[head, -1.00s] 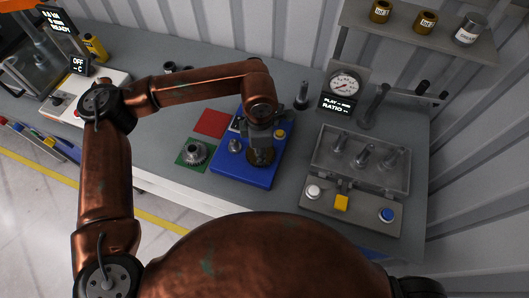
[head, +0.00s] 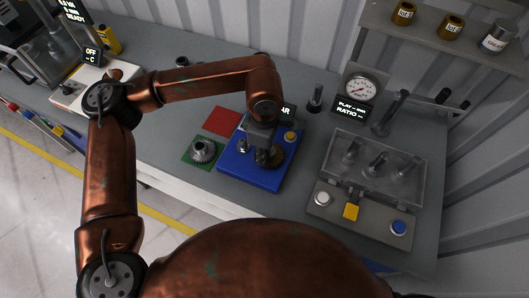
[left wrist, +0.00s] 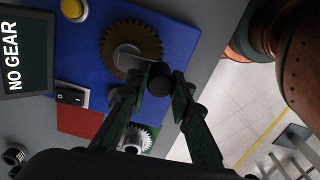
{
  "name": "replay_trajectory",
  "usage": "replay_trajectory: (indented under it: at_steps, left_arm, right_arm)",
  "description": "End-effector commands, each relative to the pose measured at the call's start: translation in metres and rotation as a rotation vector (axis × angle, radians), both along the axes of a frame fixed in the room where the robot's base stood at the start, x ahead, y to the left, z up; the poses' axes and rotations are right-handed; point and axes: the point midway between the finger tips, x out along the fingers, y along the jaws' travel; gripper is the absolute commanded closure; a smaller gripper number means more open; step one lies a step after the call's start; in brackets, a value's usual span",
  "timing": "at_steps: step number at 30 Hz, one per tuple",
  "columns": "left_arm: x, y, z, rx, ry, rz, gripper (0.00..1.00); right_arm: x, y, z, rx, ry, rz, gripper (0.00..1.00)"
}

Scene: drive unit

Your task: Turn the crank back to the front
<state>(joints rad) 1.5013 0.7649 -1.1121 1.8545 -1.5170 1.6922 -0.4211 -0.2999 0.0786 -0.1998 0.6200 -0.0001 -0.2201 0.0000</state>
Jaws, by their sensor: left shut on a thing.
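The blue drive unit (head: 243,178) sits on the grey bench at the middle of the head view. In the left wrist view its crank shows as a pale arm (left wrist: 131,57) in front of a brown toothed gear (left wrist: 112,43), with a dark round knob (left wrist: 161,77) at the arm's end. My left gripper (left wrist: 158,86) is shut on this crank knob, one finger on each side. In the head view my left gripper (head: 262,146) stands over the unit and hides part of the crank. My right gripper is in neither view.
A metal gear (head: 203,150) lies on a green square, beside a red square (head: 222,121). A display (left wrist: 14,58) reads "NO GEAR". To the right stand a covered box with levers (head: 372,165), a button panel (head: 373,218) and a gauge (head: 360,89).

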Motion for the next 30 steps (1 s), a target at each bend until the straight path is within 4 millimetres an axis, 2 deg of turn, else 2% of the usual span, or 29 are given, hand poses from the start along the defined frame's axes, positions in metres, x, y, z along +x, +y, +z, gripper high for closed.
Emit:
replay_trajectory:
  at_steps: [4, 5, 12, 19, 23, 26, 30]
  left_arm:
    - [0.001, 0.000, 0.001, -0.001, -0.003, 0.002, 1.00]
    - [0.001, 0.000, 0.001, -0.001, -0.003, 0.002, 0.78]
    - [0.001, 0.000, 0.001, 0.000, -0.002, 0.002, 0.62]
    - [0.000, 0.000, 0.000, 0.000, -0.001, 0.002, 0.62]
    - [0.001, 0.000, 0.007, -0.001, -0.003, 0.002, 0.62]
    - [0.001, 0.000, 0.021, -0.001, -0.004, 0.002, 0.62]
    - [0.001, -0.001, 0.050, -0.001, -0.005, 0.003, 0.62]
  right_arm:
    - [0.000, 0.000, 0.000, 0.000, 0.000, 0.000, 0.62]
    - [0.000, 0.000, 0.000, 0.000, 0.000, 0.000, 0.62]
    - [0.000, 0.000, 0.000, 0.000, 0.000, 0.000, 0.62]
    - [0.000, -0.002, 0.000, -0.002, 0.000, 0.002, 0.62]
    - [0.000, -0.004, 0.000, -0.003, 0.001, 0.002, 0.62]
    - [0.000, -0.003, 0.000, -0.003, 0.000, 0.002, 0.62]
    - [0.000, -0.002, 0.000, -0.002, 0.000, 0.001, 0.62]
